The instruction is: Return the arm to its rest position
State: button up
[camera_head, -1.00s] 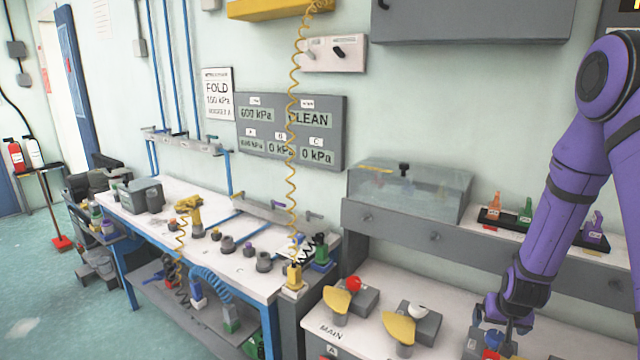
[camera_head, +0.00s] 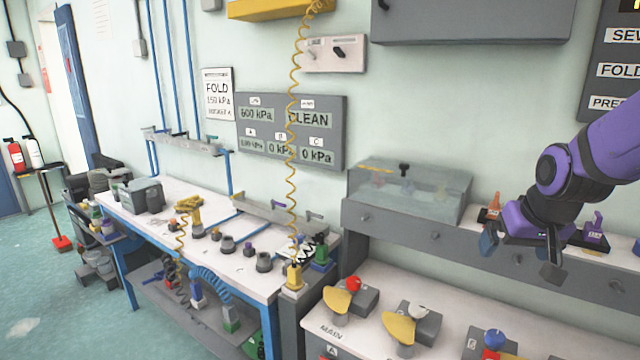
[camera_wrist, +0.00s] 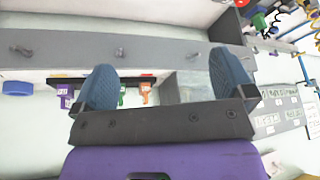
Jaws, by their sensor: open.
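My purple arm (camera_head: 610,150) reaches in from the right edge, its upper part out of frame. My gripper (camera_head: 521,258) is raised in front of the grey shelf, above the white bench. Its dark blue finger pads are spread apart with nothing between them; they also show wide apart in the wrist view (camera_wrist: 165,78).
A rack (camera_head: 576,240) with orange and purple tagged items sits on the shelf behind my gripper, partly hidden. A clear case (camera_head: 410,192) stands left of it. Red (camera_head: 354,284) and white (camera_head: 418,311) knobs stand on the bench (camera_head: 450,340).

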jog(key=s+a+r, duration=0.2)
jog(key=s+r, duration=0.3)
jog(key=s, duration=0.4)
jog(key=s+a+r+n, duration=0.1)
jog(key=s+a+r, duration=0.1)
jog(key=s+r, duration=0.3)
jog(key=s, duration=0.4)
jog(key=shift+n, duration=0.3)
